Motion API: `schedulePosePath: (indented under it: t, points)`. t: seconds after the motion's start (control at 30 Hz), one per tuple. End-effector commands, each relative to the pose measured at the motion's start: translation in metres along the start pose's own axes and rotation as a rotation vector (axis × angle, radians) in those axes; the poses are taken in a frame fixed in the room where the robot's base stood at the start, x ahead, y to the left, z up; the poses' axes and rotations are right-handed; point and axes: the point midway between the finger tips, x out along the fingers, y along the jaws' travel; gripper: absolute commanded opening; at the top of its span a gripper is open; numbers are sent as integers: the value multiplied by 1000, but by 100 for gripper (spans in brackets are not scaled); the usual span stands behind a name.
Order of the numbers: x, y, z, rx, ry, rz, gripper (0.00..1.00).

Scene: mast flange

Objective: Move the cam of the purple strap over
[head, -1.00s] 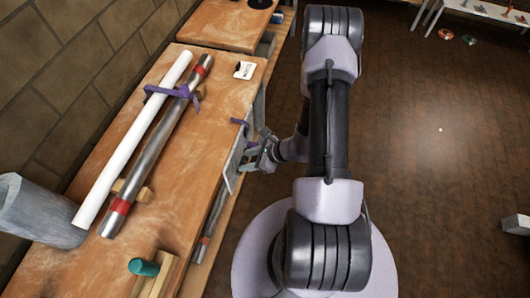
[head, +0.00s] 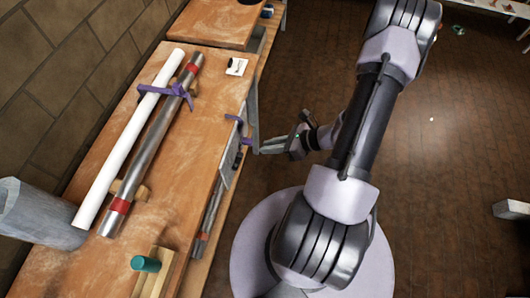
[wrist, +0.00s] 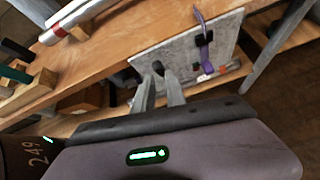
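A purple strap (head: 160,89) goes across the white pipe (head: 130,135) and the grey metal pipe (head: 158,137) on the bench; its cam is too small to make out. Another purple piece (head: 234,118) shows at the bench's front edge. A second dark piece (wrist: 157,67) sits on the panel by my fingertips. My gripper (wrist: 159,76) points at the panel, its two fingers apart; whether they touch the dark piece is unclear. My gripper also shows in the head view (head: 262,147).
The wooden bench (head: 195,140) runs along a tiled wall. A grey cylinder (head: 38,212) stands at its near left, and a teal-topped piece (head: 145,264) sits at the near edge. A white card (head: 236,66) lies farther back.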

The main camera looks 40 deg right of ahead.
Motion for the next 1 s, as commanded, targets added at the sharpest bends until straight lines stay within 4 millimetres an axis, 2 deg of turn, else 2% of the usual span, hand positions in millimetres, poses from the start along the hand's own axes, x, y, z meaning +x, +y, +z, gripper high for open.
schedulePosePath:
  t: [0.03,0.07,0.13,0.2,0.3,0.37,0.43,0.53,1.0]
  points:
    - [27,-15,-40,165,-126,43,4]
    - [35,-21,-56,293,-217,90,0]
    - [44,-26,-91,596,-397,243,0]
    - [44,-26,-125,871,-515,416,0]
    - [40,-23,-158,1149,-590,618,0]
    - [38,-21,-165,1237,-602,689,0]
    - [37,-20,-163,1277,-606,722,0]
    - [43,-17,-150,1279,-602,727,0]
    - [108,-2,-76,1275,-601,724,0]
